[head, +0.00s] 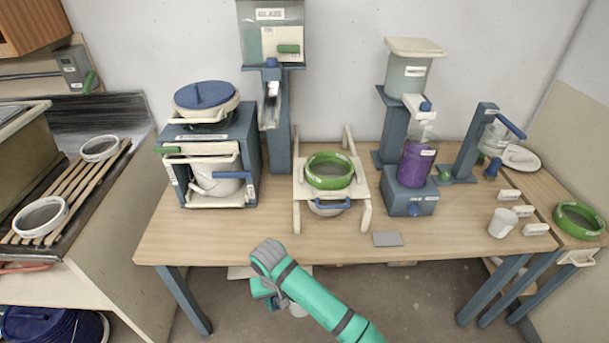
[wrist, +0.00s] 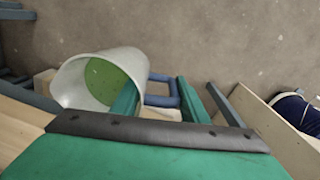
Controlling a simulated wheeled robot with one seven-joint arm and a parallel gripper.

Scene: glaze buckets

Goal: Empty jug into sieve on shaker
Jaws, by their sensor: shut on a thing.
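My gripper (head: 268,290) is low in front of the table's front edge in the head view. In the wrist view my gripper (wrist: 158,92) has its fingers around the blue handle (wrist: 164,78) of a whitish jug (wrist: 70,82). The jug looks tilted in that view, and green shows inside its mouth. In the head view the jug is mostly hidden behind my arm. A green-rimmed sieve (head: 330,171) sits on the cream shaker frame (head: 362,190) at the middle of the table. A pale bowl (head: 325,209) shows partly beneath it.
A blue rack with a white pot (head: 218,182) stands left of the shaker. A purple-filled container on a blue stand (head: 410,203) is to the right. A white cup (head: 503,222) and another green sieve (head: 580,219) are at the far right. The wooden table's (head: 230,243) front strip is mostly clear.

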